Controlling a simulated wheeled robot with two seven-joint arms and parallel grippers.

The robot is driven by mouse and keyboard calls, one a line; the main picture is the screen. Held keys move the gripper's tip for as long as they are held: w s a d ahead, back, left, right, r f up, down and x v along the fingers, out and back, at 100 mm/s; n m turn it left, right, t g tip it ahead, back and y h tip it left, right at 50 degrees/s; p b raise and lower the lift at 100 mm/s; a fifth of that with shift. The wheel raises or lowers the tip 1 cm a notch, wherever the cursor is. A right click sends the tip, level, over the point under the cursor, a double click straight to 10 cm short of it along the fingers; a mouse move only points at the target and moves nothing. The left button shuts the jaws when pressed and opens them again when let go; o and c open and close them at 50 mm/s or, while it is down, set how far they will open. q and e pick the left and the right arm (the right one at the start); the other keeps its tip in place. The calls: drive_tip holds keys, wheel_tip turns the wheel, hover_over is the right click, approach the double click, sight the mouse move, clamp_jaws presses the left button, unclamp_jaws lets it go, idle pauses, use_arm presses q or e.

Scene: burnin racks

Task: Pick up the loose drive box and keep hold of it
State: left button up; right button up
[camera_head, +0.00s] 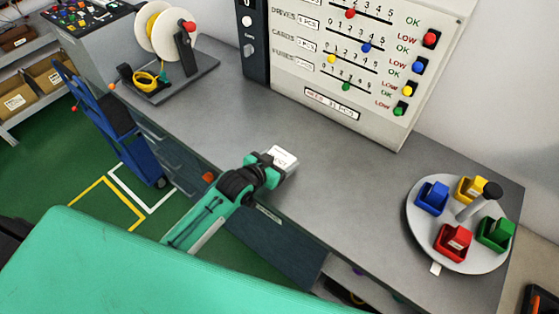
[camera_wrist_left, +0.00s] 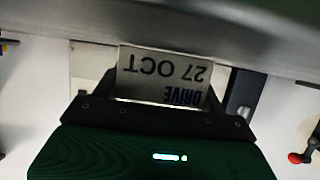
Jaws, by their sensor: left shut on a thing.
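The drive box (camera_head: 281,157) is a small white box with a printed label, in the head view at the end of my left arm, over the front part of the grey bench. My left gripper (camera_head: 268,169) is shut on it. In the left wrist view the drive box (camera_wrist_left: 163,78) sits between the two fingers of my left gripper (camera_wrist_left: 160,95), with "DRIVE" and "27 OCT" upside down on its label. I cannot tell whether the box touches the bench. My right gripper is not in view.
The grey bench (camera_head: 340,185) is clear around the box. A round turntable (camera_head: 460,258) with coloured bins stands at the right. A white board (camera_head: 380,50) with coloured sliders stands behind. A wire spool stand (camera_head: 185,75) is at the back left, and a blue cart (camera_head: 115,125) stands left of the bench.

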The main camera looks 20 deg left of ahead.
sight(278, 159)
use_arm(q)
wheel_tip(278, 159, up, 20)
drive_tip(key=b, duration=0.2)
drive_tip(key=s+a+f+n+t+y, duration=0.1)
drive_tip(key=s+a+f+n+y, duration=0.2)
drive_tip(key=s, duration=0.4)
drive_tip(key=shift+a+f+n+y, duration=0.25)
drive_tip(key=shift+a+n+y, duration=0.35)
drive_tip(key=shift+a+y, duration=0.3)
